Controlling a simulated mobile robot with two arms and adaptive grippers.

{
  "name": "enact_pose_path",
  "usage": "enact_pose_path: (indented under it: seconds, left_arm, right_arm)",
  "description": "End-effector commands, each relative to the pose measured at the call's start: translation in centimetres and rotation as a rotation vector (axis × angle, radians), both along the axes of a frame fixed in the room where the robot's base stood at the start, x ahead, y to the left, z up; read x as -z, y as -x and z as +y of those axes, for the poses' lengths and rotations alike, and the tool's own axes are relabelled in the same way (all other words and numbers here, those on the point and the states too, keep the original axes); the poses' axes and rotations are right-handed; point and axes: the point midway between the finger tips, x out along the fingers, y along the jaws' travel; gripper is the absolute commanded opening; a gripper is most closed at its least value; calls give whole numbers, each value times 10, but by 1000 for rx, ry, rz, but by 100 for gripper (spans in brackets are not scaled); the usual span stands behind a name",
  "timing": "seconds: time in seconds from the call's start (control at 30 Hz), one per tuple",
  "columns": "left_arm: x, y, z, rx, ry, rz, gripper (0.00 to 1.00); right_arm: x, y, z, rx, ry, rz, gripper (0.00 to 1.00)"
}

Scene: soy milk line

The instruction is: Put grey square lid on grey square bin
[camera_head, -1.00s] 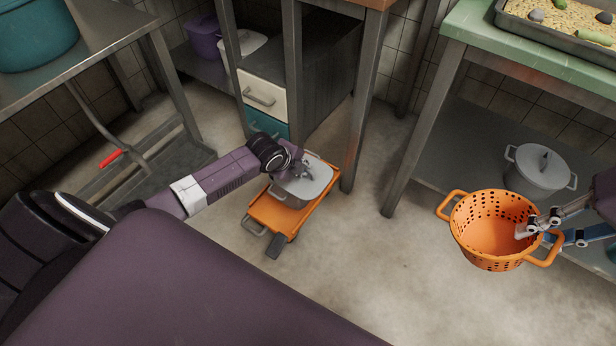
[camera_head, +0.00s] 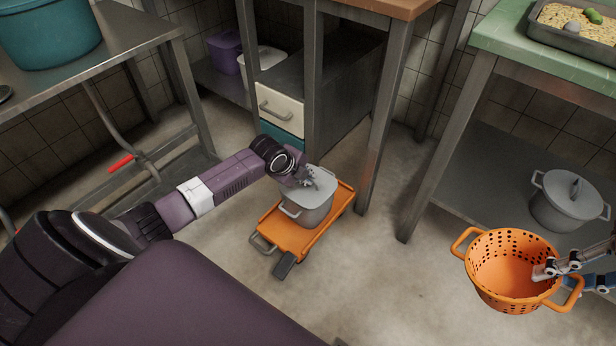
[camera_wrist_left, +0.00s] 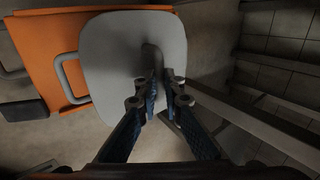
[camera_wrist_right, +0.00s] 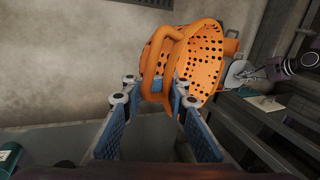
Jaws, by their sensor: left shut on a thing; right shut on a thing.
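The grey square lid (camera_head: 322,186) is level on top of the grey square bin (camera_head: 309,214) in the head view; I cannot tell whether a thin gap is left between them. The bin stands on an orange cart (camera_head: 275,228). My left gripper (camera_head: 308,178) is shut on the lid's raised handle. In the left wrist view the lid (camera_wrist_left: 112,62) hides most of the bin, with a bin side handle (camera_wrist_left: 68,76) showing. My right gripper (camera_head: 546,271) is shut on the orange colander (camera_head: 492,281) by its handle and holds it up at the right.
A grey pot (camera_head: 566,202) stands on the shelf under the green-topped table (camera_head: 545,58) at the right. A drawer cabinet (camera_head: 282,108) and a table leg (camera_head: 388,130) stand close behind the cart. The floor (camera_head: 390,285) between cart and colander is clear.

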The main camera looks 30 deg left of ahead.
Motion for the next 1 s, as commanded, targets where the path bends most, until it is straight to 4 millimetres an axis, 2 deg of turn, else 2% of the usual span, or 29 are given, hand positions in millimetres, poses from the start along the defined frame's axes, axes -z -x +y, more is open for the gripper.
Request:
enact_pose_path:
  seconds: [1.0]
  left_arm:
    - [2, -2, 3, 0, 0, -1, 0]
  right_arm:
    - [-4, 0, 0, 0, 0, 0, 0]
